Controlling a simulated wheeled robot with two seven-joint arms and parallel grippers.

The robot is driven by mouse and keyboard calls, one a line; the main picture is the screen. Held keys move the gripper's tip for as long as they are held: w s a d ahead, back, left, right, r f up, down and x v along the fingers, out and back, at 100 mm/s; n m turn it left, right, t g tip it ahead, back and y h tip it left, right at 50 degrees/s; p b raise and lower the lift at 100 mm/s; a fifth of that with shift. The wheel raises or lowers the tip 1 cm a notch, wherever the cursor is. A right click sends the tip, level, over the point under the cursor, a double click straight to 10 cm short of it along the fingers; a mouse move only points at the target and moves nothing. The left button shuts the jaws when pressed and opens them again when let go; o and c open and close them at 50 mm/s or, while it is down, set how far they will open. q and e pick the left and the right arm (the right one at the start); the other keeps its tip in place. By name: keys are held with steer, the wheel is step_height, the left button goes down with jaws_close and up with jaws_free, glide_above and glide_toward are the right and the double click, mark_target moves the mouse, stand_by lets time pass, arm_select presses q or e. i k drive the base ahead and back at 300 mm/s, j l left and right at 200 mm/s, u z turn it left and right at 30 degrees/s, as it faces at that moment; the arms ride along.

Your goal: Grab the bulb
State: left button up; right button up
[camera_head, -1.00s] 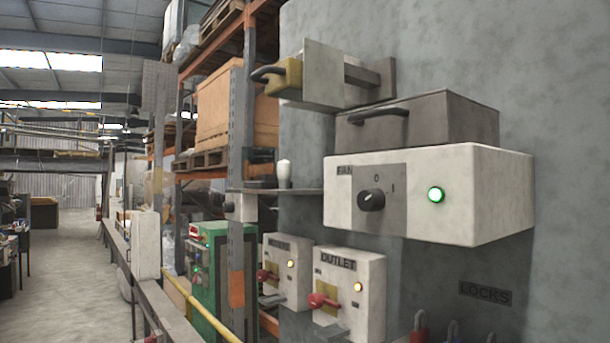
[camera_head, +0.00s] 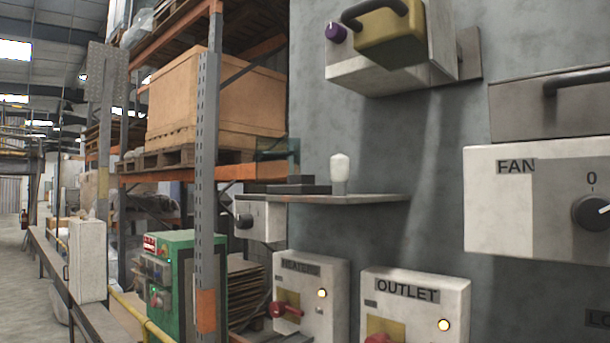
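A small white bulb (camera_head: 340,169) stands upright in the camera_head view. It rests on a thin grey wall shelf (camera_head: 368,199), near the middle of the shelf. Dark flat pieces (camera_head: 303,185) lie on the shelf to the left of the bulb. Neither of my grippers shows in the view.
A white FAN box (camera_head: 525,220) juts from the wall at right. A box with a yellow handled part (camera_head: 392,38) hangs above the shelf. HEATERS (camera_head: 312,300) and OUTLET (camera_head: 415,312) boxes sit below it. A green cabinet (camera_head: 183,285) and racking (camera_head: 205,190) stand at left.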

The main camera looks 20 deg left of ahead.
mark_target(339, 163)
steer(key=j, duration=0.45)
steer(key=i+j, duration=0.15)
steer(key=j, duration=0.8)
steer(key=i, duration=0.05)
